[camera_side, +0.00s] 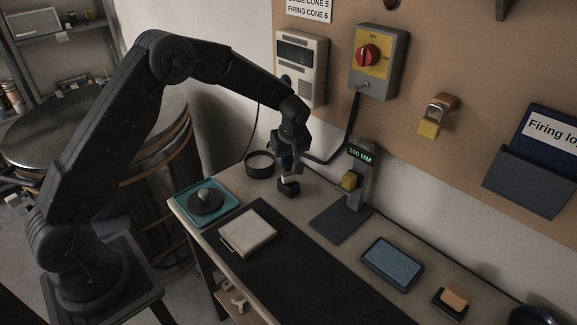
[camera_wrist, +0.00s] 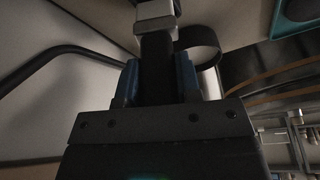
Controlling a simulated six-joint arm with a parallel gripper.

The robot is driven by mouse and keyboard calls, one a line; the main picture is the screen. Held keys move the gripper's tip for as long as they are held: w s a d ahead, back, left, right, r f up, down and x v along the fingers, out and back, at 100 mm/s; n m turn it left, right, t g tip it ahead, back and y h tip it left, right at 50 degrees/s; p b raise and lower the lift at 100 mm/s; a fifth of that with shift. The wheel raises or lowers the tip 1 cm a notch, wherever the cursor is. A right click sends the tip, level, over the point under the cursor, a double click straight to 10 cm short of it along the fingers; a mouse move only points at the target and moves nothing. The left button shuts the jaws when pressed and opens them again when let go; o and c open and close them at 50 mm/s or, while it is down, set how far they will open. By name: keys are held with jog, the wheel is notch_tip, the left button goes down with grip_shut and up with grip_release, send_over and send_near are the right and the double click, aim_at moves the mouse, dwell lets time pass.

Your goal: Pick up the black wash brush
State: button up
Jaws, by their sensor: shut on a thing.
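My gripper (camera_side: 288,164) is over the back left part of the bench, pointing down. In the wrist view its two blue-lined fingers (camera_wrist: 158,82) are shut on the black handle of the wash brush (camera_wrist: 157,58). A pale band (camera_wrist: 155,12) crosses the brush beyond the fingertips. In the side view the pale band and a dark block-like end (camera_side: 289,189) of the brush show below the fingers, close to the bench top. I cannot tell whether that end touches the bench.
A black round pot (camera_side: 260,171) stands just left of my gripper. A gauge stand (camera_side: 341,222) is to its right. A teal tray (camera_side: 182,207) with a dark disc and a pale square slab (camera_side: 248,232) lie in front. The wall with its control boxes (camera_side: 376,62) rises behind.

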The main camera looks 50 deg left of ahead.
jog(key=c, duration=0.4)
jog(key=shift+o, duration=0.2)
jog(key=shift+r, duration=0.55)
jog(key=s+a+r, duration=0.6)
jog(key=a+r, duration=0.3)
jog(key=r, duration=0.1)
jog(key=m+t+h, duration=0.2)
jog(key=m+h, duration=0.1)
jog(key=m, duration=1)
send_over(290, 166)
jog(key=a, duration=0.1)
jog(key=x, duration=0.4)
jog(key=s+x, duration=0.1)
jog(key=x, duration=0.1)
jog(key=shift+f, duration=0.35)
jog(key=shift+m, duration=0.3)
jog(key=shift+f, duration=3.45)
jog(key=shift+f, duration=0.6)
jog(key=o, duration=1)
